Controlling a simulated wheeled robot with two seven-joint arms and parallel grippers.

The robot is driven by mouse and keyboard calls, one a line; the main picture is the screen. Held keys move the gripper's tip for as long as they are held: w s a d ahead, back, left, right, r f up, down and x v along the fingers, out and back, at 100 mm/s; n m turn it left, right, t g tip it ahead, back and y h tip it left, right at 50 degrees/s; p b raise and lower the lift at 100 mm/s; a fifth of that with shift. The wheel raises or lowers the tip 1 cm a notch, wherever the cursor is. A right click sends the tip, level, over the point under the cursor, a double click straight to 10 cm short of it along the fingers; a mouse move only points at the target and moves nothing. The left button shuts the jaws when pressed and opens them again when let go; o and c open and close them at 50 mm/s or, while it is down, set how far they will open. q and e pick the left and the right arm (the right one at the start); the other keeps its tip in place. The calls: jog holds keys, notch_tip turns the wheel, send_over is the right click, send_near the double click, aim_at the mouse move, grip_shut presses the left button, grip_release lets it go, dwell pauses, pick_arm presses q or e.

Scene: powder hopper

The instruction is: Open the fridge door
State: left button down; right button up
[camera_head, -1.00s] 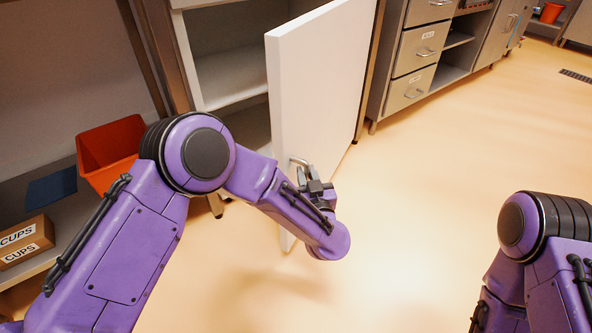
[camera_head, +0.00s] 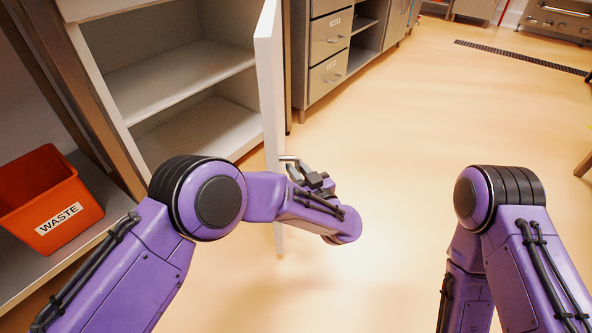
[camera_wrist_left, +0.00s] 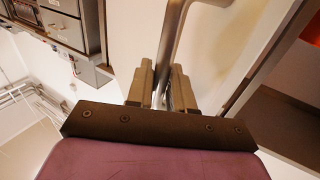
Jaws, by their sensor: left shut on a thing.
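The fridge door (camera_head: 269,85) is a white panel standing wide open, seen nearly edge-on in the head view. The fridge interior (camera_head: 180,85) shows bare shelves to its left. A metal door handle (camera_head: 288,159) sticks out from the door's right face. My left gripper (camera_head: 305,177) is at the handle, and its fingers are partly hidden by my arm. In the left wrist view my left gripper (camera_wrist_left: 164,88) has both fingers shut on the handle (camera_wrist_left: 174,38). Of my right arm only links show in the head view; its gripper is out of view.
An orange bin marked WASTE (camera_head: 50,198) sits on a low shelf at the left. A grey drawer cabinet (camera_head: 328,50) stands behind the door. The floor (camera_head: 400,130) to the right of the door is clear.

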pick_arm(q)
jog(key=shift+w+a, duration=0.1)
jog(key=c, duration=1.2)
grip_release()
jog(key=shift+o, duration=0.2)
jog(key=shift+s+d+r, duration=0.1)
jog(key=shift+s+d, duration=0.1)
jog(key=shift+s, duration=0.1)
jog(key=p+v, duration=0.1)
jog(key=v, duration=0.8)
jog(key=shift+s+d, duration=0.2)
jog(key=shift+s, duration=0.15)
pick_arm(e)
jog(key=shift+w+d+r+m+t, duration=0.1)
jog(key=shift+w+r+m+t, duration=0.3)
jog(key=shift+w+r, duration=0.1)
